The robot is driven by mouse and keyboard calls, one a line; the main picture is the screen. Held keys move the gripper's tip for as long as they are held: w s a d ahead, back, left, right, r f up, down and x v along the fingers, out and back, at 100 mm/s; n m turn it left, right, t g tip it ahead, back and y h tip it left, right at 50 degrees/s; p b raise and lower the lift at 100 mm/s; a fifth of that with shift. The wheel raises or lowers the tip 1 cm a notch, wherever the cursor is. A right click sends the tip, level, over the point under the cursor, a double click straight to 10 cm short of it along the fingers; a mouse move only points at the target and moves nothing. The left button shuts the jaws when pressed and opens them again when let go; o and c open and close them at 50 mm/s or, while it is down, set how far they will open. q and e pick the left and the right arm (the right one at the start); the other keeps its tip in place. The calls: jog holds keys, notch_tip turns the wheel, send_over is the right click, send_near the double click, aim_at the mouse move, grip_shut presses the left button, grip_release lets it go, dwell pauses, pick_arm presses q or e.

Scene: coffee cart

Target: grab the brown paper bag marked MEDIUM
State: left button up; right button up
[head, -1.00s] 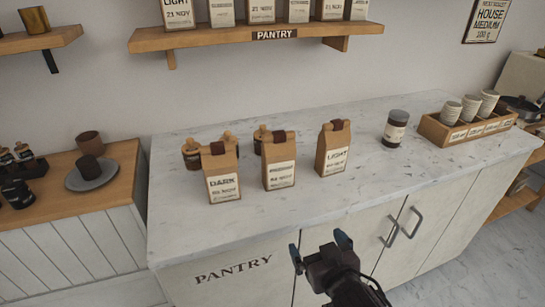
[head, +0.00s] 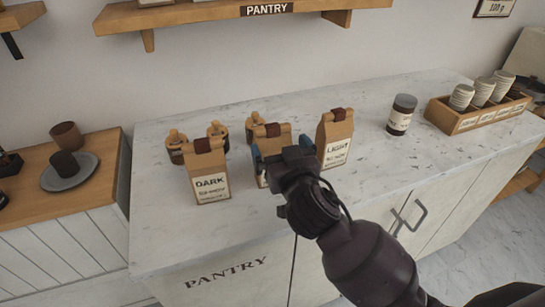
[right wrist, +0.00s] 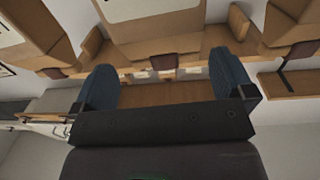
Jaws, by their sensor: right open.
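Three brown paper bags stand in a row on the pantry counter. The left one reads DARK (head: 210,172) and the right one reads LIGHT (head: 335,140). The middle bag (head: 283,137) is largely hidden by my right gripper, and I cannot read its name. My right gripper (head: 281,152) is open at the front of the middle bag, with a blue finger toward each side. In the right wrist view the middle bag (right wrist: 160,15) is at the top centre, beyond and between the two open fingers (right wrist: 165,80). My left gripper is not in view.
Small corked jars (head: 176,147) stand behind the bags. A shelf (head: 200,14) hangs above. The DARK and LIGHT bags flank the gripper closely.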

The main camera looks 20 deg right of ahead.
aim_at(274, 136)
jog(key=shift+w+a+r, duration=0.1)
jog(key=shift+w+r, duration=0.05)
jog(key=shift+w, duration=1.1)
jog(key=shift+w+r, duration=0.15)
jog(key=shift+w, duration=1.1)
jog(key=shift+c, duration=0.5)
jog(key=c, duration=1)
